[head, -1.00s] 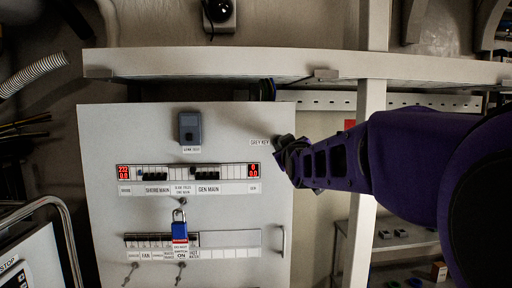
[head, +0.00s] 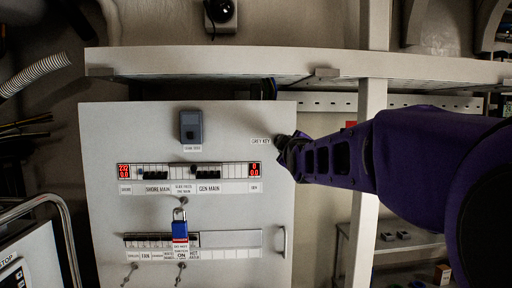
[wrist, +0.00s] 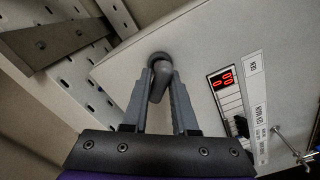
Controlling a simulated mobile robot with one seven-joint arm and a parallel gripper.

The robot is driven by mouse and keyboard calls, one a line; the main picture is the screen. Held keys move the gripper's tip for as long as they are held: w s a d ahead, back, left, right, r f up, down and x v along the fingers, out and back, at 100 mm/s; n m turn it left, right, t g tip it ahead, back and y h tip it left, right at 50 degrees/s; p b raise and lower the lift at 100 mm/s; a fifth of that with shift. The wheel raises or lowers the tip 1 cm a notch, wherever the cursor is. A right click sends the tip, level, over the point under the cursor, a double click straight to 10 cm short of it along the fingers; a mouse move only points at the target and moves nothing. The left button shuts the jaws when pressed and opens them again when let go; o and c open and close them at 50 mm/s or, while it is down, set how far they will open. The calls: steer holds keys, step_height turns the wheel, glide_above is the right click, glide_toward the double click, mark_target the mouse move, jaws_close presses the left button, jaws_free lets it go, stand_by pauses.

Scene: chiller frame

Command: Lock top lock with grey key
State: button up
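The grey key (wrist: 160,78) is a dark grey rounded piece at the upper right edge of the pale panel, beside the "GREY KEY" label (head: 261,141). My gripper (wrist: 161,80) has its two fingers on either side of it, with the tips appearing to touch it. In the head view my gripper (head: 283,147) hides most of the key. A small metal lock fitting (head: 184,201) sits mid-panel below the upper switch row. A blue padlock (head: 180,230) with a raised shackle is just under it. Metal fittings also show at the right edge of the wrist view (wrist: 286,142).
The pale panel (head: 230,120) carries red displays, switch rows, a grey box (head: 191,127) and a handle (head: 283,242). A shelf beam (head: 250,62) runs above it. A post (head: 366,140) stands to the right, behind my arm. The space before the panel's left half looks clear.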

steer(key=shift+n+b, duration=0.4)
steer(key=shift+n, duration=1)
steer(key=shift+n, duration=1.4)
steer(key=shift+n, duration=1.2)
steer(key=o, duration=1)
